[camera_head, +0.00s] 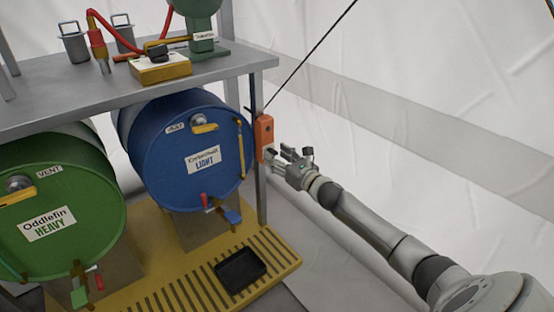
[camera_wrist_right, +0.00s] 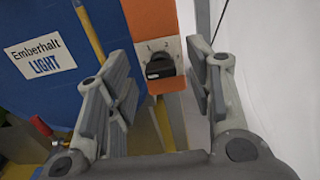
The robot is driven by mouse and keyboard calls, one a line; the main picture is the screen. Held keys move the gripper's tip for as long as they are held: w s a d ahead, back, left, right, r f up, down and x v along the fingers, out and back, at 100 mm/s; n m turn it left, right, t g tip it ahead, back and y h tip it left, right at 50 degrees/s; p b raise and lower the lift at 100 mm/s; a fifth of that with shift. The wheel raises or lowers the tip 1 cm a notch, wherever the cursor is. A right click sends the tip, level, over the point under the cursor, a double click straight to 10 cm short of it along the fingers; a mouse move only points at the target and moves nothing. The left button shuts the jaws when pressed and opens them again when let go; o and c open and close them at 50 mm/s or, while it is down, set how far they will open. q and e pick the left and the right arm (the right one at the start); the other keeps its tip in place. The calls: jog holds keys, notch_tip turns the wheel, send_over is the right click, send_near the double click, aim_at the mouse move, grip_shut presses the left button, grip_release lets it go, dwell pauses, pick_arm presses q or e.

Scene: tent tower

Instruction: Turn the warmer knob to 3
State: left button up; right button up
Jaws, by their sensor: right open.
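The warmer is an orange box (camera_head: 265,132) fixed to the shelf post, right of the blue drum. In the right wrist view its black knob (camera_wrist_right: 160,67) sits on a pale plate, with the marks 1 and 2 above it. I cannot make out a 3 or tell which mark the knob points to. My right gripper (camera_head: 286,158) is open just right of the orange box. In the wrist view its fingers stand on either side of the knob, with visible gaps. Whether the fingertips reach the knob's depth is unclear. My left gripper is not in view.
The blue drum (camera_head: 185,125) labelled LIGHT and the green drum (camera_head: 75,200) labelled HEAVY lie under the grey shelf (camera_head: 60,110). A black tray (camera_head: 241,269) rests on the yellow slatted base. The white tent wall (camera_head: 420,90) is at the right.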

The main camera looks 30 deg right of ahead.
jog(key=shift+w, duration=0.3)
jog(key=c, duration=1)
